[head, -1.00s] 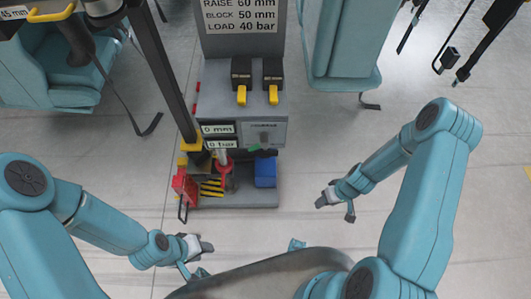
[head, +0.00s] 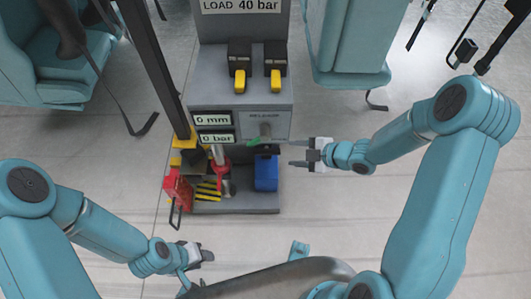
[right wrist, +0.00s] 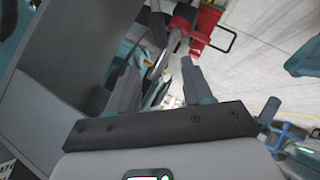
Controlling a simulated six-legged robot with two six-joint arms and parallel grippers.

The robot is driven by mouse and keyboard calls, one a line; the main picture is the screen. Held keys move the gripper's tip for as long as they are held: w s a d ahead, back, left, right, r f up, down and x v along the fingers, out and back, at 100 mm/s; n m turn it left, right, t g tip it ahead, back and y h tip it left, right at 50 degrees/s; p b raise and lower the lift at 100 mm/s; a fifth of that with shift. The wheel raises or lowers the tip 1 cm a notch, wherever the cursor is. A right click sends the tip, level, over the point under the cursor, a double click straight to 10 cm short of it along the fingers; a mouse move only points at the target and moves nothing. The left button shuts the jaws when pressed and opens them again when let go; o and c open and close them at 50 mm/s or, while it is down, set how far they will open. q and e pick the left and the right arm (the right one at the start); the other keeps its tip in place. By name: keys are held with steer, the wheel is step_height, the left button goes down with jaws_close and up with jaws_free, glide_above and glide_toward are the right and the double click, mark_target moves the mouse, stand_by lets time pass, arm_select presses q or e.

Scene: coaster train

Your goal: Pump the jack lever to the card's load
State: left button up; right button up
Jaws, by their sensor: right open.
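The card (head: 242,6) at the top of the head view shows LOAD 40 bar. Below it, the displays read 0 mm (head: 212,120) and 0 bar (head: 215,138). The red jack (head: 221,176) stands on the stand's lower shelf, with a pale grey lever (head: 217,154) rising from it. My right gripper (head: 292,152) is open and empty, right of the stand and the lever. The right wrist view shows its two spread fingers (right wrist: 160,75), with red jack parts (right wrist: 180,24) beyond them. My left gripper (head: 205,254) is low, in front of the stand; its jaw gap is unclear.
A blue block (head: 266,172) sits on the shelf between the jack and my right gripper. A red box (head: 178,188) with a black handle is at left. A dark post (head: 155,70) rises at left.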

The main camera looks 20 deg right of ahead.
mark_target(269, 152)
steer(key=b+x, duration=0.3)
steer(key=x, duration=1)
steer(key=shift+w+f+b, duration=0.2)
steer(key=shift+f+b, duration=0.15)
steer(key=shift+f, duration=0.05)
steer(key=shift+c, duration=0.3)
jaws_close()
